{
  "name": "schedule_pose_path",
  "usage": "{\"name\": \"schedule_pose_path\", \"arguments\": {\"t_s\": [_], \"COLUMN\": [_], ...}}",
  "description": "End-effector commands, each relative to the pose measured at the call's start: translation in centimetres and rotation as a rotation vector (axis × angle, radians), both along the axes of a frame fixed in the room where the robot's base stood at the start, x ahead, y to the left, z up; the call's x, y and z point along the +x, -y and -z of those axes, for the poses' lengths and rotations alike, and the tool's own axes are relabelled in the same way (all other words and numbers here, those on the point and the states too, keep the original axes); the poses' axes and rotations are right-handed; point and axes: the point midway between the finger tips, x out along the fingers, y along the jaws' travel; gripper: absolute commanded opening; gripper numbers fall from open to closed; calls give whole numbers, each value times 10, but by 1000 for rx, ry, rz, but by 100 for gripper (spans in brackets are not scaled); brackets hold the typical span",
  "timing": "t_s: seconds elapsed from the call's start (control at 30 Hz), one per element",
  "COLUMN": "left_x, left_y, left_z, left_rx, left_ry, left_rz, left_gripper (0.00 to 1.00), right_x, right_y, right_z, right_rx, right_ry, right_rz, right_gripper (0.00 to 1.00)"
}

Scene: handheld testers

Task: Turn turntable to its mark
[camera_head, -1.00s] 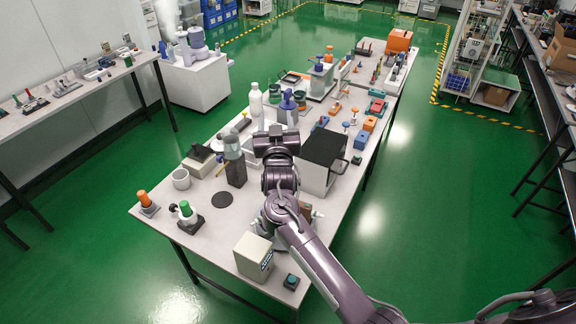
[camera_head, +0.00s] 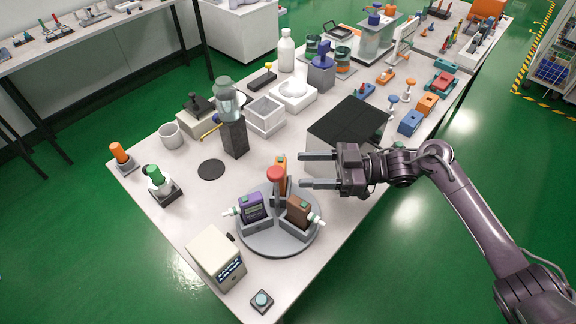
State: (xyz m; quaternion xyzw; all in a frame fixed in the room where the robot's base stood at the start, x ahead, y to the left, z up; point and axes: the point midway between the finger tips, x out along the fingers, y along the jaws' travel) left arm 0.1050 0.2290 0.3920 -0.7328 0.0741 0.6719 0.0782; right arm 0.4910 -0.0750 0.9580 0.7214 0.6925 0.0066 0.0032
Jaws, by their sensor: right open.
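The turntable (camera_head: 275,244) is a round grey disc near the front of the white table. It bears a purple tester (camera_head: 250,207), a brown tester (camera_head: 298,210) and an orange tester (camera_head: 281,178) in grey holders. A red knob (camera_head: 274,173) stands upright near its middle. White tips stick out from the purple and brown testers. I cannot make out a mark for it. My right gripper (camera_head: 303,169) is open and empty, its fingers pointing left, just right of the orange tester, apart from the knob. My left gripper is not in view.
A cream box with a display (camera_head: 216,257) and a teal button (camera_head: 262,300) stand left and front of the turntable. A black-topped box (camera_head: 349,122) is behind my gripper.

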Motion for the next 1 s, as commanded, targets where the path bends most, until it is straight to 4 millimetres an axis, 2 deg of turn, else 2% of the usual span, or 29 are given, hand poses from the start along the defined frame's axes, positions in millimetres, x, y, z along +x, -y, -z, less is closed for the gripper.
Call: {"name": "schedule_pose_path", "arguments": {"t_s": [0.17, 0.4, 0.6, 0.93, 1.0], "left_x": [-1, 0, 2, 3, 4], "left_y": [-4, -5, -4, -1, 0], "left_z": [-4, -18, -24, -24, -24], "left_rx": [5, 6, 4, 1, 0], "left_ry": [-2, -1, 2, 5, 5], "left_rz": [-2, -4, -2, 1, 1], "left_gripper": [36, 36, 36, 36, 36], "right_x": [-5, -3, -2, -2, -2], "right_y": [-9, -48, -71, -76, -76], "right_z": [0, -2, 0, 2, 2], "right_rx": [-1, 0, -2, -4, -4], "right_ry": [-18, -17, -16, -14, -14], "right_rz": [-19, -18, -15, -14, -14], "right_gripper": [54, 54, 54, 54, 47]}}
